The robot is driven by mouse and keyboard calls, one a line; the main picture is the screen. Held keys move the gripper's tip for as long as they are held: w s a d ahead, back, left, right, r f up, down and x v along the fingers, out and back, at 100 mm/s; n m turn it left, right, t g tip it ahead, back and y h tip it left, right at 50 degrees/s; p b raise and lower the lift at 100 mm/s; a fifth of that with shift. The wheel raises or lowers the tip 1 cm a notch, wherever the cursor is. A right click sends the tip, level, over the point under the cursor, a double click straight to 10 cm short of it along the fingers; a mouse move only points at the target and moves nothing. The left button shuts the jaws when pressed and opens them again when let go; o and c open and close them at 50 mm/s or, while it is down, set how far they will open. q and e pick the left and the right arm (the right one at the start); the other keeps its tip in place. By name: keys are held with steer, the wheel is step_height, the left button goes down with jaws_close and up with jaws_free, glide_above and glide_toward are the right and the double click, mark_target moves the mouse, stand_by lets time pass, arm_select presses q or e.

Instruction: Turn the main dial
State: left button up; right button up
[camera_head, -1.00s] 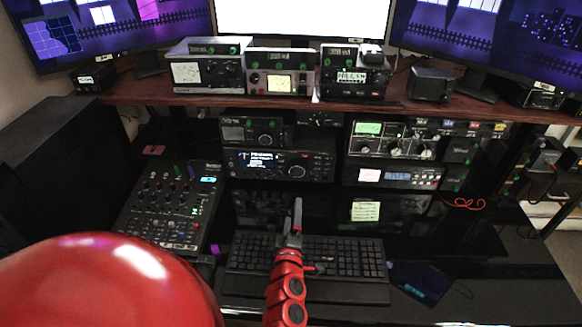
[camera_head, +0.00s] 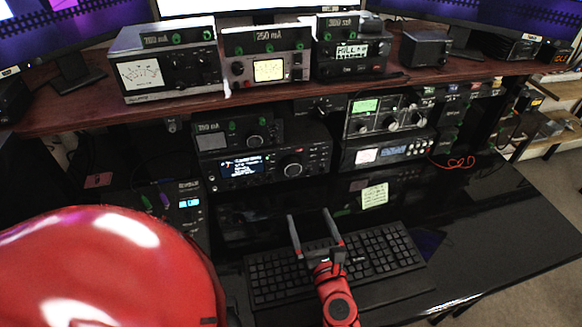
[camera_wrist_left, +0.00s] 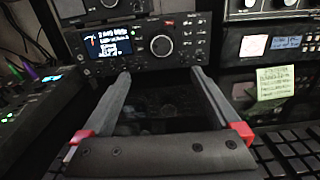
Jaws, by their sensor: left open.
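The main dial (camera_head: 292,166) is a round black knob on the front of a black radio (camera_head: 225,182) with a lit screen, on the lower level under the wooden shelf. The dial also shows in the left wrist view (camera_wrist_left: 161,46), upper middle, beyond the fingers. My left gripper (camera_head: 308,213) is open and empty above the keyboard, below and in front of the radio, apart from the dial. In the left wrist view its two fingers (camera_wrist_left: 157,75) point toward the radio, spread wide. My right gripper does not show.
A keyboard (camera_head: 335,264) lies on the glossy black desk below the gripper. A yellow note (camera_head: 375,195) is at the right. A mixer (camera_head: 186,203) stands left of the radio. More radios stand on the wooden shelf (camera_head: 80,112) above. The desk's right side (camera_head: 500,215) is clear.

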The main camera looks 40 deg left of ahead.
mark_target(293, 170)
arm_select(q)
steer(key=shift+w+a, duration=0.15)
steer(key=shift+w, duration=0.2)
steer(key=p+x, duration=0.3)
steer(key=x, duration=1.3)
steer(key=shift+a, duration=0.15)
steer(key=c, duration=1.4)
